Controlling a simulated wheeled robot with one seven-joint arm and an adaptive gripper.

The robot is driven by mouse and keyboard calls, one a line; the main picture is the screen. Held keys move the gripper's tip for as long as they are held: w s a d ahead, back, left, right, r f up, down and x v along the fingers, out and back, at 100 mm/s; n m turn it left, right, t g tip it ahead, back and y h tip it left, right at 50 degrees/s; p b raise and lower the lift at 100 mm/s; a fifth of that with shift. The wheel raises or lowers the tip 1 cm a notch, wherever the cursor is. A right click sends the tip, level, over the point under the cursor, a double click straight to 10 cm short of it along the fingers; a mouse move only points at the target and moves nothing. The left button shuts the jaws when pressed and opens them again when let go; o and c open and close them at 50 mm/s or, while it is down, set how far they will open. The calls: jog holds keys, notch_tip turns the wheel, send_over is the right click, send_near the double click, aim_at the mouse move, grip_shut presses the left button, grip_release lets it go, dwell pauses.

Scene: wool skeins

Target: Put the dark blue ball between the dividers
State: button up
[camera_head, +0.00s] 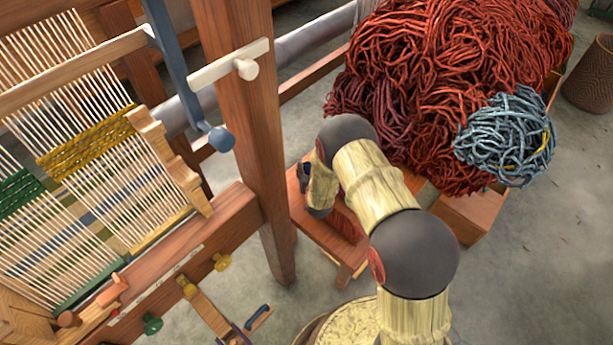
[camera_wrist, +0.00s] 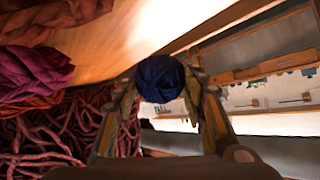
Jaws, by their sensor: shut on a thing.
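The dark blue ball (camera_wrist: 158,76) is small and round and looks like wound yarn. In the wrist view it sits between the two fingertips of my gripper (camera_wrist: 163,86), which is shut on it. The ball is held up off any surface, as far as I can see. In the head view my arm reaches down over the low wooden bench between the loom and the wool heap, and I cannot make out the ball there. I cannot pick out the dividers for certain in either view.
A big heap of red wool (camera_head: 450,75) with a grey-blue skein (camera_head: 505,138) lies to the right of my arm. A wooden loom (camera_head: 240,110) with upright post stands on the left. A low wooden bench (camera_head: 345,240) is below. Pale floor (camera_head: 535,270) is clear at right.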

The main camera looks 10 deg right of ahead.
aim_at(306, 173)
jog(key=shift+w+a+f, duration=0.15)
jog(key=shift+f, duration=0.1)
notch_tip(306, 173, down, 4)
jog(key=shift+w+a+r+b, duration=0.15)
jog(key=shift+r+b, duration=0.05)
jog(key=shift+b, duration=0.65)
jog(key=shift+r, duration=0.1)
jog(key=o, duration=1.1)
